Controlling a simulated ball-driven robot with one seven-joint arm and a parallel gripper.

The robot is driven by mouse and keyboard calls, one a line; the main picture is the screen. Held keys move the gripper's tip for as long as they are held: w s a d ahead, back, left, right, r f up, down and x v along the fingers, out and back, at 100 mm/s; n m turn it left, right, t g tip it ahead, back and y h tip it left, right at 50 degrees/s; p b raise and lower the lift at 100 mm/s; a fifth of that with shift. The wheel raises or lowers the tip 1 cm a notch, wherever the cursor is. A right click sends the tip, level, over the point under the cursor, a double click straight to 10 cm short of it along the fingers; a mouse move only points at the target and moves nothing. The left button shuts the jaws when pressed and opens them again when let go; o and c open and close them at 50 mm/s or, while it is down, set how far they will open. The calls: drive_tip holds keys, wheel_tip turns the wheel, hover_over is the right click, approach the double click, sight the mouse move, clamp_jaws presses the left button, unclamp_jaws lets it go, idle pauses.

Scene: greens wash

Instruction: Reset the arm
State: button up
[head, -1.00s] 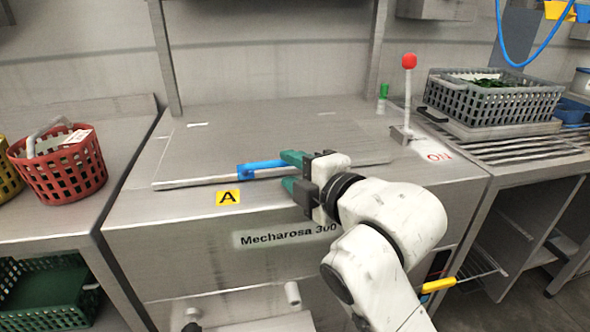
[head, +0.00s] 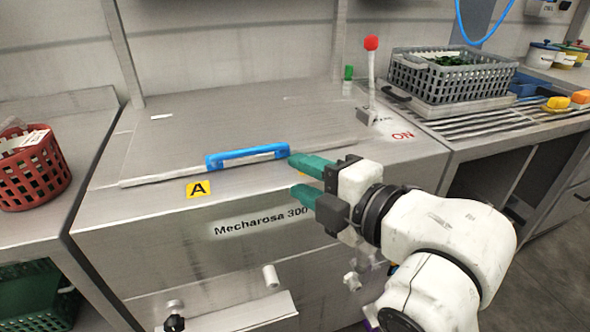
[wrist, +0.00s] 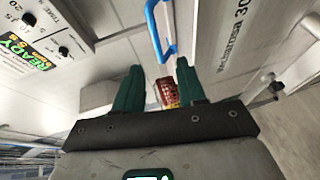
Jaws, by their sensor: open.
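My gripper (head: 293,175) has green fingers that stand apart with nothing between them. In the head view it is in front of the washing machine's lid edge, just right of the blue lid handle (head: 247,156), with a small gap seeming to separate them. The flat steel lid (head: 190,135) lies closed on the machine. In the wrist view the two fingers (wrist: 157,85) point toward the blue handle (wrist: 158,35), which lies ahead and apart from them.
A red-knobbed lever (head: 371,60) stands upright by the ON mark. A grey crate of greens (head: 450,78) sits at the back right. A red basket (head: 30,172) stands on the left counter and a green crate (head: 35,298) below it. Floor shows at the right.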

idle(0.3)
drive_tip(key=s+d+f+m+g+h, duration=0.1)
drive_tip(key=s+d+f+m+h, duration=0.15)
drive_tip(key=d+f+m, duration=0.4)
drive_tip(key=s+d+f+m+g+h, duration=0.1)
drive_tip(key=s+f+m+g+h, duration=0.2)
drive_tip(key=f, duration=0.7)
drive_tip(key=s+d+f+m+h, duration=0.1)
drive_tip(key=s+d+f+m, duration=0.1)
drive_tip(key=d+f+m, duration=0.35)
drive_tip(key=s+d+f+m+g+h, duration=0.2)
drive_tip(key=s+d+f+m+g, duration=0.25)
drive_tip(key=s+f, duration=0.55)
drive_tip(key=s+d+f+m+g+h, duration=0.25)
drive_tip(key=s+d+f+m, duration=0.4)
drive_tip(key=s, duration=0.55)
wheel_tip(320, 180, up, 25)
drive_tip(key=p, duration=2.6)
drive_tip(key=shift+a+n+y, duration=0.15)
drive_tip(key=shift+n+y, duration=0.25)
